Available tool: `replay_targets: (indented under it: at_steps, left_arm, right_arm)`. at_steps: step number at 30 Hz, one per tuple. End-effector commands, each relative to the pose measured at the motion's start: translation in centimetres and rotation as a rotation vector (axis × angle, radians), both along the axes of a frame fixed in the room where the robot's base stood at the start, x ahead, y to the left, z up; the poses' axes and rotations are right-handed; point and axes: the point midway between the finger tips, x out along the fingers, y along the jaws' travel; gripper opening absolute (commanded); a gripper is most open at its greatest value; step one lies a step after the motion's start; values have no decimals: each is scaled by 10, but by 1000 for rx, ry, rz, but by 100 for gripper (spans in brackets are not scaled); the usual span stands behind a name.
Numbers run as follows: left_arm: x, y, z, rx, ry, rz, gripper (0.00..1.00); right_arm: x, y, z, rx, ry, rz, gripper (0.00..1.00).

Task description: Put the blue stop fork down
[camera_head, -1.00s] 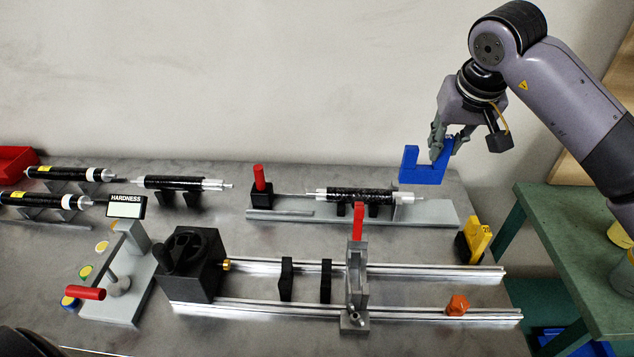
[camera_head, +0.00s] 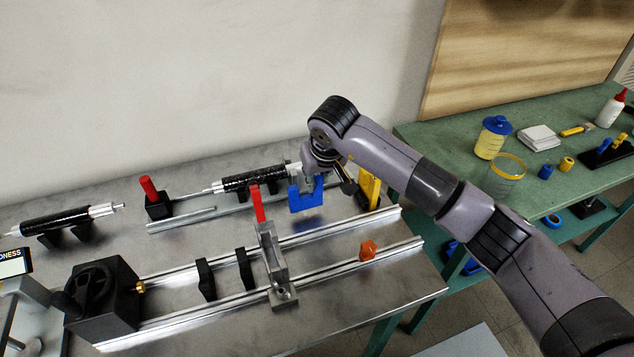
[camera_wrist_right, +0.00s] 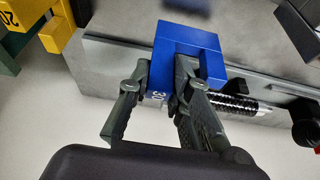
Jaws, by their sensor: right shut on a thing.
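The blue stop fork (camera_head: 307,200) is a U-shaped block with its prongs up in the head view. My right gripper (camera_head: 313,180) is shut on it near the right end of the grey bench. In the right wrist view the blue fork (camera_wrist_right: 190,45), marked 30, sits between the fingers of my right gripper (camera_wrist_right: 165,88). My left gripper is not in view.
Two silver rails (camera_head: 340,232) with a red-handled clamp (camera_head: 270,262) and an orange knob (camera_head: 367,250) lie in front. A black roll (camera_head: 254,180) rests on supports behind left. A green table (camera_head: 440,160) with jars stands right.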

Motion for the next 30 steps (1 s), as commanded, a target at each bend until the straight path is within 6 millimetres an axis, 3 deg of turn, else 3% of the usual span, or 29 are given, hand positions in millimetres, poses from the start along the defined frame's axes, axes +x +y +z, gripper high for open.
replay_targets:
  at_steps: [5,16,17,25,30]
  left_arm:
    - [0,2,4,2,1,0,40]
    - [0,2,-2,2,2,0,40]
    - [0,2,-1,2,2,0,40]
    - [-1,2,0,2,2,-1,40]
    - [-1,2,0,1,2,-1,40]
  right_arm:
    - [-1,1,-23,0,2,0,0]
    - [0,0,-28,-1,-1,1,0]
    - [0,0,-27,-1,0,1,20]
    - [0,0,-27,-1,1,1,38]
    - [0,0,-26,-1,1,1,39]
